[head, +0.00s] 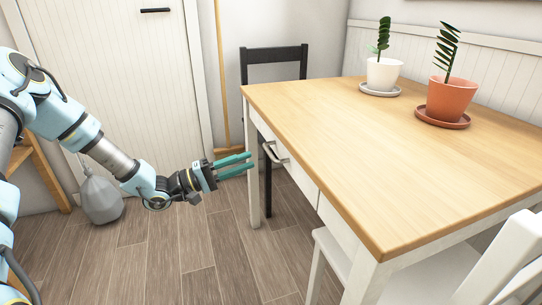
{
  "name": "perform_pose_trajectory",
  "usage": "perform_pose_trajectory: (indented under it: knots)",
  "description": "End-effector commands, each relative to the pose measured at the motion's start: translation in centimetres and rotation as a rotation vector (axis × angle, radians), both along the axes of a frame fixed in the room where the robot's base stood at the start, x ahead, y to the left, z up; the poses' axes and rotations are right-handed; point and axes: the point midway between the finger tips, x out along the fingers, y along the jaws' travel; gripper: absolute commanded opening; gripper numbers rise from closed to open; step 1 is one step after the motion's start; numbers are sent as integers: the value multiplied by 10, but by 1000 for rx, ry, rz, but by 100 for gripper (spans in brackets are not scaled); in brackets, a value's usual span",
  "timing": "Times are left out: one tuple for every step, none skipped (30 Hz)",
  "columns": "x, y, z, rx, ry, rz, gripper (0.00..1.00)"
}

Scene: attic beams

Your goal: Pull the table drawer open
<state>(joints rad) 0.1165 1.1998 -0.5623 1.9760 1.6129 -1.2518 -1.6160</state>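The table (345,150) has a light wood top and white legs and sides, and stands on the right. Its white drawer front (298,178) is on the side facing left and looks flush with the table side. A curved metal handle (275,153) sticks out from it. My gripper (251,161) has two teal fingers pointing right, toward the handle. The fingers are apart with a gap between them and nothing visible in it. The fingertips are a little left of the handle, apparently apart from it.
A terracotta pot (452,98) and a white pot (382,74), both with plants, stand on the tabletop. A dark chair (273,54) is behind the table, a white chair (505,265) at the near right. A grey vase (100,200) stands by the door (125,80). The wooden floor (190,260) left of the table is clear.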

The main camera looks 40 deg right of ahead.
Motion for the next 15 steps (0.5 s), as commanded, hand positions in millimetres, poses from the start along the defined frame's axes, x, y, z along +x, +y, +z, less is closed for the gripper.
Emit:
perform_pose_trajectory:
  knots:
    - [-4,-10,1,0,0,-2,27]
    - [-7,-15,3,-1,0,-3,27]
    - [-9,-22,5,0,0,-2,27]
    - [-11,-27,5,0,-1,-1,27]
    - [-13,-32,6,0,-2,-1,27]
    - [-15,-39,8,-1,-2,-2,27]
    - [-17,-43,9,0,-2,-1,27]
    - [-18,-47,10,1,-3,0,27]
    - [-20,-52,11,1,-3,1,27]
    - [-22,-56,11,0,-3,1,27]
    - [-23,-59,12,0,-2,0,27]
    - [-24,-62,13,1,-2,1,27]
    - [-25,-65,13,1,-2,1,27]
    - [-25,-66,13,2,-3,2,27]
    - [-26,-68,14,2,-3,2,27]
